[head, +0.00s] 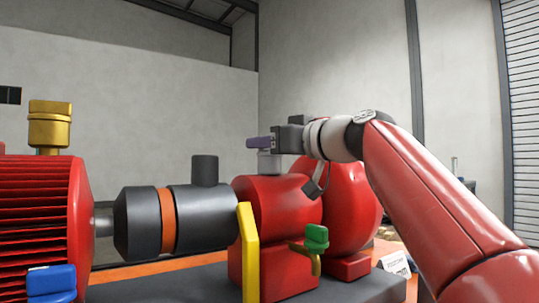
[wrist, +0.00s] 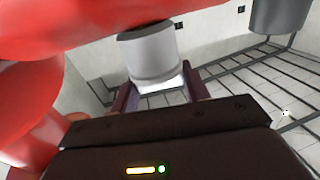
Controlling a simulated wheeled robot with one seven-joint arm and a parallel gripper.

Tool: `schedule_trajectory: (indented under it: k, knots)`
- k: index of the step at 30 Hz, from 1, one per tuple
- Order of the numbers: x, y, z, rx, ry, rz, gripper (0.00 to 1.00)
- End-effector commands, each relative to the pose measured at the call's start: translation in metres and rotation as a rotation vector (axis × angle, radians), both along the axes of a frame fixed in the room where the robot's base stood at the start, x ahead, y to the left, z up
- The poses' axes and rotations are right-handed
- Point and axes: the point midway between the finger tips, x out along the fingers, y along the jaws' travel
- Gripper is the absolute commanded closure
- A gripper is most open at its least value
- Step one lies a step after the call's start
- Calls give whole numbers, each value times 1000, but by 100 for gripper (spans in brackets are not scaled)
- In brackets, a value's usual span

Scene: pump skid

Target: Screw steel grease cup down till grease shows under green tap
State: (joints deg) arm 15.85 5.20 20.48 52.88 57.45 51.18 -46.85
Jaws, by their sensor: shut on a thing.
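The steel grease cup (head: 268,161) stands upright on top of the red pump housing (head: 277,205) in the head view. My gripper (head: 262,143) reaches in from the right and is shut on the cup's upper part. In the wrist view the grey cup (wrist: 150,58) sits against the red housing, with the fingers of my gripper (wrist: 160,93) at either side of its end. The green tap (head: 316,236) is low on the right of the housing, with a brass-coloured spout under it. Any grease there is too small to tell.
A yellow guard (head: 248,250) stands in front of the housing. A dark stub (head: 204,168) rises from the coupling cover to the left. A brass cup (head: 49,125) and a blue part (head: 52,282) are on the red motor (head: 35,210). Space above the pump is clear.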

Motion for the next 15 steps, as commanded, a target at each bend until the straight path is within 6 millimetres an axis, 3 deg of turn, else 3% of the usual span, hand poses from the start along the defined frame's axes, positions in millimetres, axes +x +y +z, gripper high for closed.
schedule_trajectory:
  k: [11, 12, 15]
  knots:
    - [0, 0, 0, -1, 1, -32, 77]
    - [0, 0, 0, -1, 1, -31, 49]
    - [0, 0, 0, -1, 1, -31, 36]
